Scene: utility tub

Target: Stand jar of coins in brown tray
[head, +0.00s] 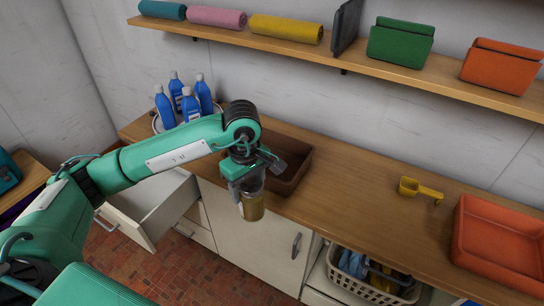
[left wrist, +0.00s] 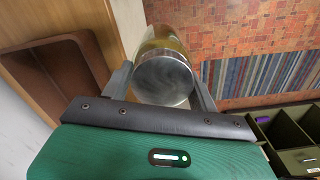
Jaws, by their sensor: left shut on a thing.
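The jar of coins (head: 252,206) is a clear jar with gold-coloured contents and a grey lid, held upright below my left gripper (head: 250,183). In the left wrist view the jar (left wrist: 163,72) sits between both fingers, its round lid facing the camera. My left gripper is shut on it, in front of the counter edge. The brown tray (head: 294,172) lies on the counter just behind and right of the gripper, partly hidden by it. The tray also shows at the left of the left wrist view (left wrist: 55,85). My right gripper is in neither view.
Several blue bottles (head: 186,102) stand at the counter's left end. An open drawer (head: 150,215) juts out below. A yellow scoop (head: 420,190) and an orange tray (head: 495,240) are on the right. The counter (head: 350,190) between is clear. A shelf (head: 300,48) runs above.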

